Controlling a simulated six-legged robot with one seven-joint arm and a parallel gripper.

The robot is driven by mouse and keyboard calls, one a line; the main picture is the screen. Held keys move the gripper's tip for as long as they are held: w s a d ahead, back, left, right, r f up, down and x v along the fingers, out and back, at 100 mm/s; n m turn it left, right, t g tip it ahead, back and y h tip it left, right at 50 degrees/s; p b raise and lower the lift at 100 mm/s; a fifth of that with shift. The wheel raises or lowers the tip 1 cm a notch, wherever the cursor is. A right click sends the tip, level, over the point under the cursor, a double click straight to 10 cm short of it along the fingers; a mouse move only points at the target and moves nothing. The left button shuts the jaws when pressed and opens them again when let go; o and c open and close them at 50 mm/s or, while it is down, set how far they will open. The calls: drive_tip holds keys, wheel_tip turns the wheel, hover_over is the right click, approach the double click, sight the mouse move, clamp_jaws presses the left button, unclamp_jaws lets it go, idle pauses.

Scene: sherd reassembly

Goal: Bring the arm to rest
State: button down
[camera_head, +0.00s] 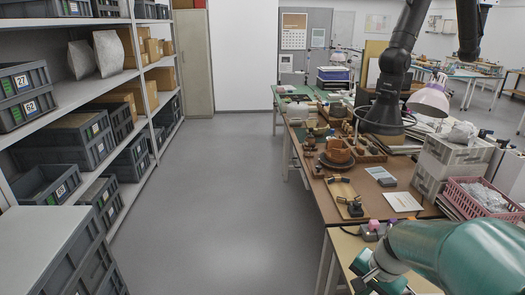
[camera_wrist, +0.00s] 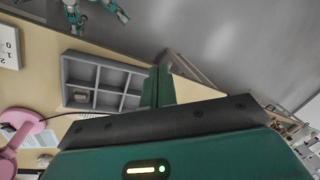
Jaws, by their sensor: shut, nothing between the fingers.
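My gripper (camera_wrist: 159,72) shows in the wrist view as two green fingers side by side, pressed together with nothing between them. It points up the picture, and the dark bar and green housing behind it fill the lower part. A grey compartment tray (camera_wrist: 66,75) lies on the pale tabletop (camera_wrist: 150,55) to the left of the fingers. The height of the fingers above the table is hard to tell. In the head view, green parts of my own body fill the lower right corner, and I cannot make out the fingertips there.
The workbench (camera_head: 340,215) runs along the right in the head view. It holds a brown pot (camera_head: 338,151), a wooden board (camera_head: 345,198) and a pink basket (camera_head: 488,197). Shelves with grey crates (camera_head: 85,140) line the left. The grey aisle floor (camera_head: 225,200) is clear.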

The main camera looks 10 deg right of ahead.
drive_tip(key=s+a+r+n+t, duration=0.1)
drive_tip(key=s+a+r+n, duration=0.1)
drive_tip(key=a+r+n, duration=0.3)
drive_tip(key=s+a+r+n+t+h, duration=0.1)
drive_tip(key=a+r+n, duration=0.5)
drive_tip(key=a, duration=0.6)
wheel_tip(320, 180, up, 2)
drive_tip(key=shift+s+a+r+n+t, duration=0.25)
drive_tip(key=shift+s+t, duration=0.35)
drive_tip(key=shift+s, duration=0.55)
